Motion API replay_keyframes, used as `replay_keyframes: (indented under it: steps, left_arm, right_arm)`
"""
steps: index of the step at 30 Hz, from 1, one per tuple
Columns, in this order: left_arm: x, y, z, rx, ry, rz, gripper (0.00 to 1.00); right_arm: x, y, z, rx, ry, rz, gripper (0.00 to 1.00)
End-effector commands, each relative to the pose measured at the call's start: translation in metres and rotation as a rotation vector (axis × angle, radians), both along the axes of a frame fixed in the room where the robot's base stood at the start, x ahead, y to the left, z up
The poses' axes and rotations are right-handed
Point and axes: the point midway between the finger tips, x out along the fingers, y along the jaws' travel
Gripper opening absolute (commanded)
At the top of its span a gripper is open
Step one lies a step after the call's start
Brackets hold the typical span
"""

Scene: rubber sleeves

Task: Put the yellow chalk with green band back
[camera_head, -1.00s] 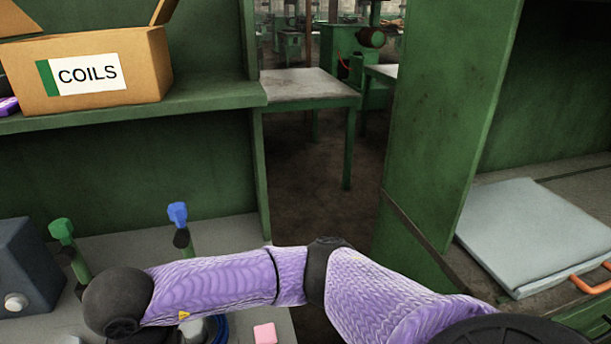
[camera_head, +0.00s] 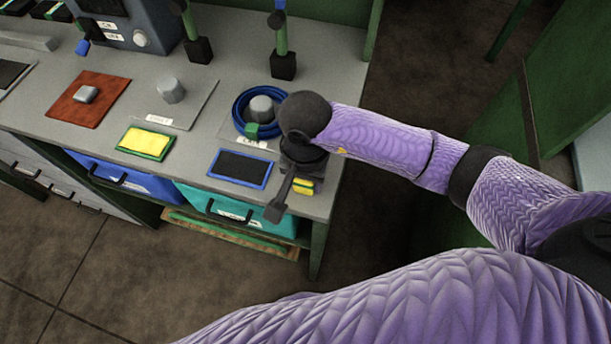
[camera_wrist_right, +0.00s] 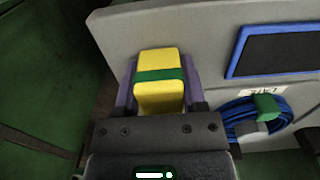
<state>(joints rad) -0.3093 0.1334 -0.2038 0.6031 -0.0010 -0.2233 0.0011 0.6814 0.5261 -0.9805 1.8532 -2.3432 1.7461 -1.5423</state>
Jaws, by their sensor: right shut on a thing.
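The yellow chalk with green band (camera_head: 304,186) is a yellow block with a green stripe around its middle. In the right wrist view the chalk (camera_wrist_right: 158,62) lies between the purple fingers of my right gripper (camera_wrist_right: 155,90), which is shut on it. In the head view my right gripper (camera_head: 292,190) is at the front right corner of the grey bench (camera_head: 205,105), partly hiding the chalk. I cannot tell whether the chalk touches the bench top. My left gripper is not in view.
A blue-framed black pad (camera_head: 242,168) lies just left of the gripper. A blue coil (camera_head: 240,112) with a green tag rings a grey knob behind it. A green-framed yellow pad (camera_head: 145,142) lies further left. Blue and teal bins (camera_head: 235,208) sit below the bench.

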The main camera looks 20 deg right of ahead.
Motion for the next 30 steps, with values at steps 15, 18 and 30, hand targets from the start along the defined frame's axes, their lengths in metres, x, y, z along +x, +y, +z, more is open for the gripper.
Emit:
replay_keyframes:
  steps: [15, 18, 30]
  left_arm:
    - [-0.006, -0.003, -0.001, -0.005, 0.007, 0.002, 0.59]
    - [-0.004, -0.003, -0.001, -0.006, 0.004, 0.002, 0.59]
    - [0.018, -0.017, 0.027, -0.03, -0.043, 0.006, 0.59]
  right_arm:
    - [0.0, 0.0, -0.002, -0.001, -0.001, 0.0, 0.88]
    - [0.0, 0.0, -0.001, -0.001, -0.001, 0.0, 0.88]
    - [0.001, 0.0, 0.087, -0.001, -0.008, 0.001, 0.88]
